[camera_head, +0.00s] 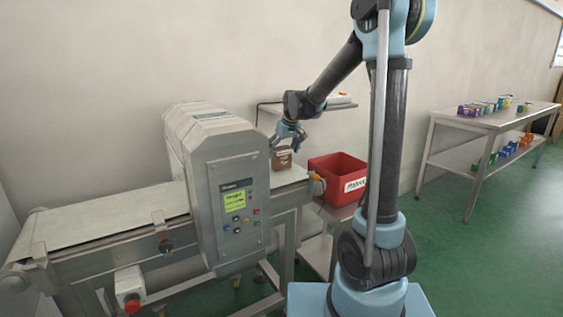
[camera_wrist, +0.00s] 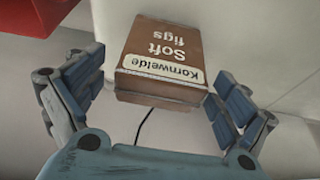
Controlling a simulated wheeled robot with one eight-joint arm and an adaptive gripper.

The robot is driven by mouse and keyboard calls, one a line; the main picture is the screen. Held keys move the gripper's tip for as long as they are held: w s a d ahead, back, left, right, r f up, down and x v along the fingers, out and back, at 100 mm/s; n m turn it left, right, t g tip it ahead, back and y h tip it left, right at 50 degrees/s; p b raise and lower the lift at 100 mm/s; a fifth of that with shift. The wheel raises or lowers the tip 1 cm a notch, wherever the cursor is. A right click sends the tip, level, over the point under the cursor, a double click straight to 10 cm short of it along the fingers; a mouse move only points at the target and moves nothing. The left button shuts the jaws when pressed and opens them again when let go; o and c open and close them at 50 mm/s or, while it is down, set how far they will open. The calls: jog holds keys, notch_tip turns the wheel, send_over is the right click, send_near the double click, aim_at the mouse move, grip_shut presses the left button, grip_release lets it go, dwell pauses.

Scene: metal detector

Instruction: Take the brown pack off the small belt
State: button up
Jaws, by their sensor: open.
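The brown pack (camera_head: 282,157) stands on the right end of the small belt (camera_head: 289,178), past the metal detector's housing. In the wrist view the pack (camera_wrist: 164,55) shows a label reading "Kornwelde Soft figs", upside down. My gripper (camera_head: 292,140) is right above the pack in the head view. In the wrist view its two blue fingers (camera_wrist: 157,92) are spread, one to each side of the pack's near end. I see gaps between the fingers and the pack, and nothing is held.
A red bin (camera_head: 337,172) with a white label stands just right of the belt's end. The grey metal detector (camera_head: 220,185) rises close on the left. A wall shelf (camera_head: 305,107) is behind my gripper. A table with small coloured boxes (camera_head: 490,122) stands far right.

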jog(key=shift+x, duration=0.8)
jog(key=c, duration=1.4)
jog(key=shift+r, duration=0.1)
jog(key=shift+c, duration=0.2)
